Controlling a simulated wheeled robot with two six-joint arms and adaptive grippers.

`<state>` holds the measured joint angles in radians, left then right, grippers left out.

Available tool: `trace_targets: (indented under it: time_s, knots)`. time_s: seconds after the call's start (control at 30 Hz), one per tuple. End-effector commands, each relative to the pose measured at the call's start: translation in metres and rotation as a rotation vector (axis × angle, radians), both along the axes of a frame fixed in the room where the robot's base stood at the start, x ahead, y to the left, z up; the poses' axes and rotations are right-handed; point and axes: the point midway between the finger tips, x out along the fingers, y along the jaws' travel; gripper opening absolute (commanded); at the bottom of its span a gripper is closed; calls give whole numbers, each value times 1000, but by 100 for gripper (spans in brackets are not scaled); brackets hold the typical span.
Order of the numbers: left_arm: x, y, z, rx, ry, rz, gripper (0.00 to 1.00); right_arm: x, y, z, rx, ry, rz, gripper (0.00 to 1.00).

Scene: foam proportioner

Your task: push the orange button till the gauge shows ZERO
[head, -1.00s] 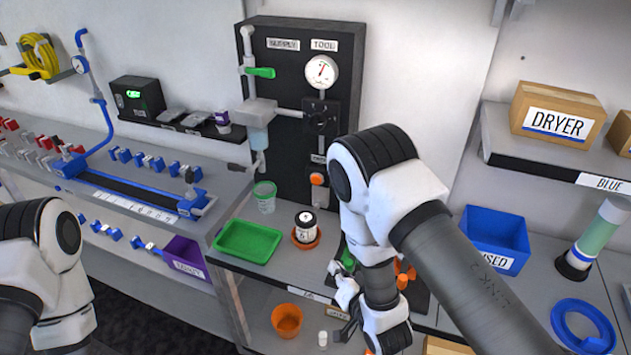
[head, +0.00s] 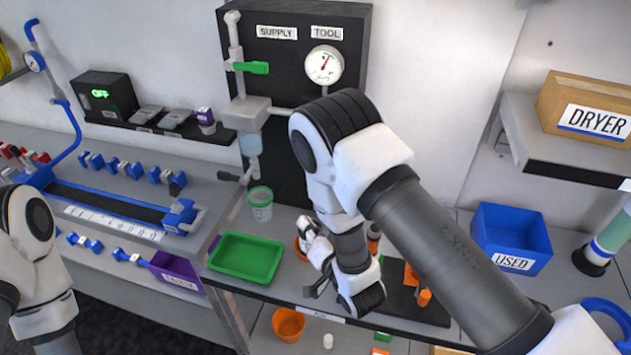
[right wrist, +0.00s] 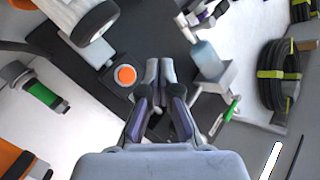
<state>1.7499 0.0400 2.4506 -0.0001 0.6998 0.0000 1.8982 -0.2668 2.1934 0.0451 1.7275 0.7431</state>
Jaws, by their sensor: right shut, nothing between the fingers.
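My right gripper is shut and empty. In the head view my right gripper (head: 307,232) is low in front of the panel, and my arm hides the button. The round white gauge (head: 324,65) is under the TOOL label; its red needle points up and slightly right, its lettering too small to read. My left gripper is out of view.
A green lever (head: 251,68) and a clear cup (head: 260,204) are left of my right arm. A green tray (head: 246,257) lies on the bench. A blue USED bin (head: 511,238) stands to the right. An orange pot (head: 288,324) is on the lower shelf.

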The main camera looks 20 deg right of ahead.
Motion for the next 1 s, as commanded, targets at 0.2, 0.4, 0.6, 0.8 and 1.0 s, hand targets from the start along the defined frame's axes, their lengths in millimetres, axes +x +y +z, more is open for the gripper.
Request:
trace_targets:
  time_s: [0.2,0.4,0.6,0.8,1.0]
  knots:
    - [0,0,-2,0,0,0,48,4,-3,-1,2,0,-2,0]
    - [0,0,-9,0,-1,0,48,22,-16,-1,2,-3,-4,0]
    - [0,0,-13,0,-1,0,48,47,-32,-1,2,-2,-3,0]
    - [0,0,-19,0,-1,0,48,67,-45,-1,1,-2,-2,0]
    - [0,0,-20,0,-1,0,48,73,-50,0,0,-1,-1,0]
